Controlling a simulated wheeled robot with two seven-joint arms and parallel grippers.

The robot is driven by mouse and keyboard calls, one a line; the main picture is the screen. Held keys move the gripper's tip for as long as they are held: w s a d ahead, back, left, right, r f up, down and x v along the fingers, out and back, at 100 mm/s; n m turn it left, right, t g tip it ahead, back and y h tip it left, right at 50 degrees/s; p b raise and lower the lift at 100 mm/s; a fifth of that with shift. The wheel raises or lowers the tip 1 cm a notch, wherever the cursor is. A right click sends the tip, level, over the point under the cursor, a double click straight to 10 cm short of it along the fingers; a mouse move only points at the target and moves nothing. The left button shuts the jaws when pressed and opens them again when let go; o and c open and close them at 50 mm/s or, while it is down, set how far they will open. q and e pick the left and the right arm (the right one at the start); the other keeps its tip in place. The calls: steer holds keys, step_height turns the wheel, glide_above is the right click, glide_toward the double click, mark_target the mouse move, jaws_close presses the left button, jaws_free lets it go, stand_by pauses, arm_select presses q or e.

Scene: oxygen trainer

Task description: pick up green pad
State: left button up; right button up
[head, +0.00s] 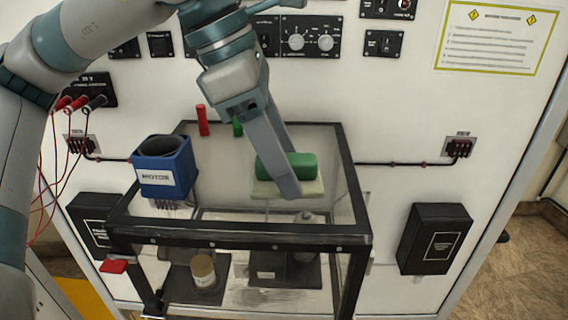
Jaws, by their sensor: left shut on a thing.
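The green pad (303,166) is a rounded green block on a pale cream base (312,188), inside the upper part of the black-framed clear case (345,225). My left gripper (285,178) reaches down from above and is shut on the green pad. One finger crosses in front of the pad and its base; the other is mostly hidden behind. I cannot tell whether the pad is clear of what lies below it. My right gripper is not in view.
A blue box labelled as a motor (165,172) stands at the case's left. A red cylinder (202,121) and a small green one (238,127) are behind. The case's dark rims surround the pad. A black box (434,238) is on the right panel; red cables (46,185) hang at left.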

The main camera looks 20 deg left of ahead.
mark_target(300, 159)
arm_select(q)
steer(key=shift+r, duration=0.3)
steer(key=r+b, duration=0.2)
steer(key=r, duration=0.1)
steer(key=shift+s+d+r, duration=0.1)
steer(key=shift+s+d, duration=0.05)
steer(key=shift+d, duration=0.25)
steer(key=s+d+r+b, duration=0.4)
steer(key=d+r, duration=0.2)
steer(key=d, duration=0.3)
steer(key=shift+s+d+r, duration=0.4)
steer(key=o, duration=0.3)
steer(key=shift+c, duration=0.8)
